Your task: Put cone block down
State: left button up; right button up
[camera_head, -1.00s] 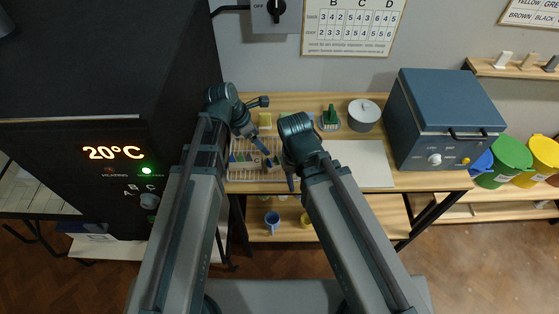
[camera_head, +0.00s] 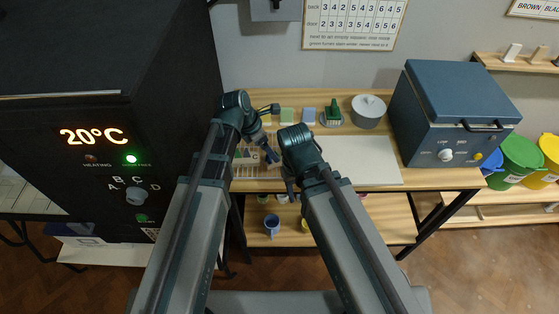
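My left gripper (camera_head: 270,154) points down over a slatted wooden rack (camera_head: 245,171) at the left of the table. Small dark triangular, cone-like pieces (camera_head: 246,154) show at the rack beside it. I cannot tell which piece is the cone block, or whether the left gripper holds one. My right gripper (camera_head: 291,190) hangs near the table's front edge, right of the rack. It is mostly hidden behind its own wrist, and its fingers are too small to read.
A pale board (camera_head: 362,160) lies clear on the table. Behind are a lidded grey pot (camera_head: 368,113), a green object on a small dish (camera_head: 333,113) and coloured tiles (camera_head: 287,115). A blue kiln box (camera_head: 455,110) stands right, a black kiln (camera_head: 100,60) left. A blue mug (camera_head: 272,223) is on the lower shelf.

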aim_at(271, 160)
pick_arm(q)
jog(key=shift+f, duration=0.1)
jog(key=b+x, duration=0.4)
jog(key=shift+s+a+f+b, duration=0.3)
jog(key=shift+s+f+b, duration=0.05)
jog(key=shift+f+b, duration=0.05)
jog(key=shift+w+d+f+b, duration=0.1)
jog(key=shift+d+f+b, duration=0.1)
jog(key=shift+f+b, duration=0.1)
jog(key=shift+r, duration=0.1)
grip_shut()
